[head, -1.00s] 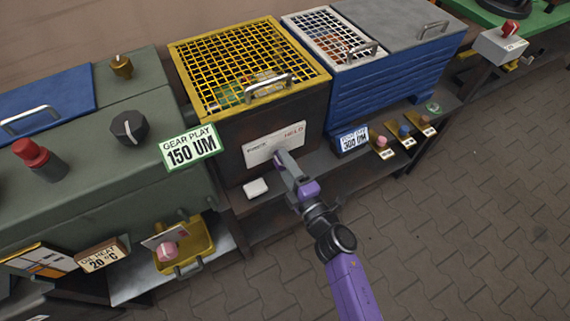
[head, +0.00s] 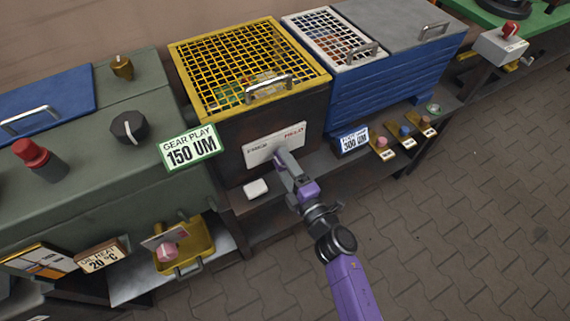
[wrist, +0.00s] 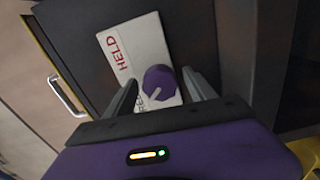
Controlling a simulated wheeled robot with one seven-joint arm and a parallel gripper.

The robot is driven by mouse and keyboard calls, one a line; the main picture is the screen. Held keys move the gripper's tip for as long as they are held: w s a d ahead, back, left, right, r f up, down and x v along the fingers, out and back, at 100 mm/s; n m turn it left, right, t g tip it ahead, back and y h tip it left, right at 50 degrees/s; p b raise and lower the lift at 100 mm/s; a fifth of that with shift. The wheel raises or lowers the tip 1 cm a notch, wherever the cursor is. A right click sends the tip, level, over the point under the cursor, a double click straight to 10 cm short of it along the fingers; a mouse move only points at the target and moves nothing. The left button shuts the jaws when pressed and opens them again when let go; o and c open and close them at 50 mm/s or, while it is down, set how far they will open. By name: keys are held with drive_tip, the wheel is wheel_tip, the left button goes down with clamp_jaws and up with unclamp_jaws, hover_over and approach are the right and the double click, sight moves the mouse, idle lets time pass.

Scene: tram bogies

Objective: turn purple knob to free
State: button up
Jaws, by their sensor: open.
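The purple knob (wrist: 159,83) sits on a white plate (head: 262,148) on the front of the dark box with the yellow grille lid. The plate reads HELD in red at one end and has partly covered dark lettering at the other. The knob's white pointer line shows in the wrist view and points toward the dark lettering's side. In the head view the knob is hidden behind my gripper (head: 283,158). In the wrist view my gripper (wrist: 160,98) is open, with one finger on each side of the knob and a gap visible on both sides.
The yellow-grilled box (head: 222,120) has a handle on top. A blue crate (head: 395,88) stands to its right. A white block (head: 256,189) lies on the shelf below the plate. A GEAR PLAY sign (head: 190,147) stands left. Several small knobs on brackets sit right. The floor in front is clear.

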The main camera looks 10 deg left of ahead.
drive_tip(key=p+v, duration=0.1)
drive_tip(key=v, duration=0.6)
drive_tip(key=shift+s+d, duration=0.2)
drive_tip(key=shift+s, duration=0.15)
